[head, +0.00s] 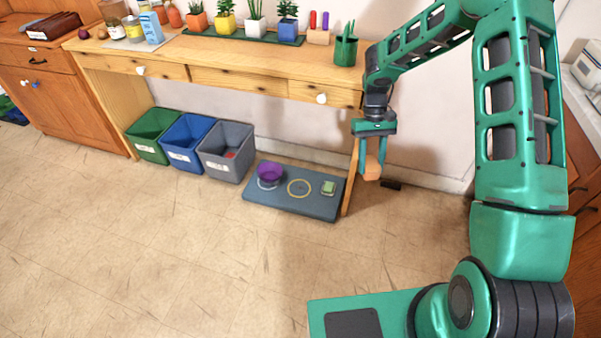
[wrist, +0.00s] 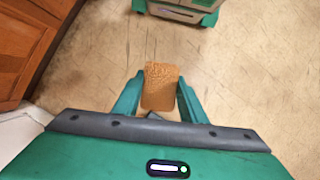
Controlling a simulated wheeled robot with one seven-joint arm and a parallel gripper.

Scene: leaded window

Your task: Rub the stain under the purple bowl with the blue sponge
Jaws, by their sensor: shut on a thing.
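The purple bowl (head: 270,171) stands on a low blue-grey board (head: 314,209) on the floor. Part of a pale ring (head: 268,185) shows at the bowl's near side; the surface directly beneath the bowl is hidden. My gripper (head: 370,165) is to the right of the board and above it, shut on an orange-brown block (head: 372,170). In the wrist view the block (wrist: 160,85), rough like a sponge, sits between both fingers. I see no blue sponge. A small green block (head: 328,188) lies at the board's right side.
The front floor is clear.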

